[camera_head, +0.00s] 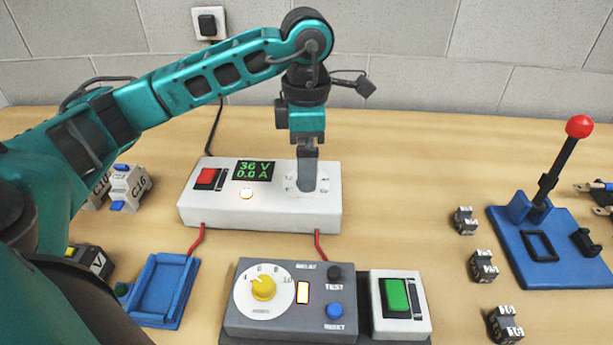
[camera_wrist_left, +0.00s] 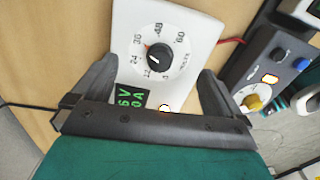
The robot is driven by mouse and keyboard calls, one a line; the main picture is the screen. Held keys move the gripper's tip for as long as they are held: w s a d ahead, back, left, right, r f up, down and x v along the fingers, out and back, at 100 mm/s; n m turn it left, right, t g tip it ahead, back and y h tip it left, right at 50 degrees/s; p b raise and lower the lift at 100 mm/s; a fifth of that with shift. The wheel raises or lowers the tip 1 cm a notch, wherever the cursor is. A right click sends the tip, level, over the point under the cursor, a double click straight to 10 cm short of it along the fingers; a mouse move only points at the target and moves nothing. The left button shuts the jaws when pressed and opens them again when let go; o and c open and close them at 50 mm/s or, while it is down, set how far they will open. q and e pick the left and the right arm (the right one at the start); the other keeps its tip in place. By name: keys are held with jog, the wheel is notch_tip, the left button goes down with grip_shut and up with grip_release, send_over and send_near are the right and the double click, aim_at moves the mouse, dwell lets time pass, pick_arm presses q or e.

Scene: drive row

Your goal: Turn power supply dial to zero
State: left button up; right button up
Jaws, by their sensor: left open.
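The white power supply (camera_head: 222,212) stands at the back middle of the table. Its green display (camera_head: 254,170) reads 36 V and 0.0 A. Its black dial (camera_wrist_left: 159,58) shows in the left wrist view, on a white scale marked up to 60; in the head view my gripper hides the knob. My left gripper (camera_head: 307,182) points down over the dial. In the left wrist view its open fingers (camera_wrist_left: 158,68) stand on either side of the dial, with nothing held between them. I cannot tell how far above the panel the fingertips are. My right gripper is not in view.
A red switch (camera_head: 207,178) is left of the display. A grey box with a yellow knob (camera_head: 263,287) and a green switch (camera_head: 396,295) stand in front. A blue tray (camera_head: 158,290) is front left. A red-handled lever (camera_head: 579,127) and small blocks (camera_head: 483,266) are right.

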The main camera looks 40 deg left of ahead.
pick_arm(q)
jog(key=shift+f+b, duration=1.05)
jog(key=shift+f, duration=0.2)
jog(key=shift+r, duration=0.1)
jog(key=c, duration=1.6)
